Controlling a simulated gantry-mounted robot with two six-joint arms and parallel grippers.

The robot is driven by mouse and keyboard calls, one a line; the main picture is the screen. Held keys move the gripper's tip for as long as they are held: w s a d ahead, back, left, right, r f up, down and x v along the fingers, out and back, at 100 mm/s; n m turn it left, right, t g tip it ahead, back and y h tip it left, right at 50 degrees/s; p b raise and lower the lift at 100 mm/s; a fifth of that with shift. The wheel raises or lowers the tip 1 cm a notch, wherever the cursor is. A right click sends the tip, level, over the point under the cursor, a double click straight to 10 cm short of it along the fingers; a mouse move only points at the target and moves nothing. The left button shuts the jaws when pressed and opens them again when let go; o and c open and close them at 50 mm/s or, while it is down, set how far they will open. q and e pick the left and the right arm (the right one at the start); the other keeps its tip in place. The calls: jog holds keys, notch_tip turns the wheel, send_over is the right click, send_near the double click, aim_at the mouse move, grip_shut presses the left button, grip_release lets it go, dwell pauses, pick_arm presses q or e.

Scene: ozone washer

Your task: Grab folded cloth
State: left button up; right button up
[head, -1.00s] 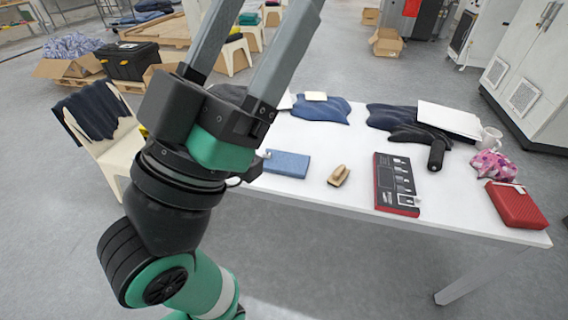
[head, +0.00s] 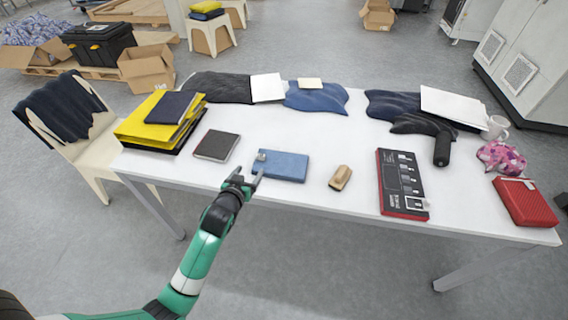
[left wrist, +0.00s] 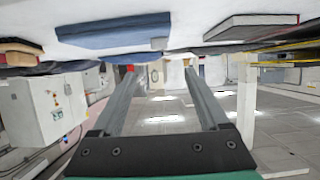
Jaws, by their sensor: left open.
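A flat blue folded cloth (head: 283,166) lies near the front edge of the white table, with a small light tag at its left end. It also shows upside down at the top of the left wrist view (left wrist: 112,34). My left gripper (head: 248,179) is open and empty at the table's front edge, just in front of the cloth's left end. Its two fingers (left wrist: 159,78) stand apart in the left wrist view, with nothing between them. A folded red cloth-like item (head: 525,202) lies at the table's right end. My right gripper is not in view.
A dark notebook (head: 216,145) and a yellow binder stack (head: 142,124) lie left of the blue cloth. A tan brush-like item (head: 340,177) and a black-red panel (head: 401,182) lie to its right. Dark garments (head: 222,86) lie at the back; the table centre is clear.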

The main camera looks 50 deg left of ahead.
aim_at(260, 156)
pick_arm(q)
jog(key=b+x, duration=0.3)
jog(key=x, duration=0.3)
jog(key=shift+w+a, duration=0.2)
jog(key=shift+a, duration=0.1)
jog(key=shift+w+a+f+b, duration=0.1)
jog(key=shift+w+f+b, duration=0.05)
jog(key=shift+f+b, duration=0.15)
jog(key=b+x, duration=0.1)
jog(key=x, duration=0.1)
jog(key=b+x, duration=0.2)
jog(key=shift+f, duration=0.25)
jog(key=shift+w+a, duration=0.1)
jog(key=shift+w, duration=0.1)
jog(key=shift+r, duration=0.1)
grip_shut()
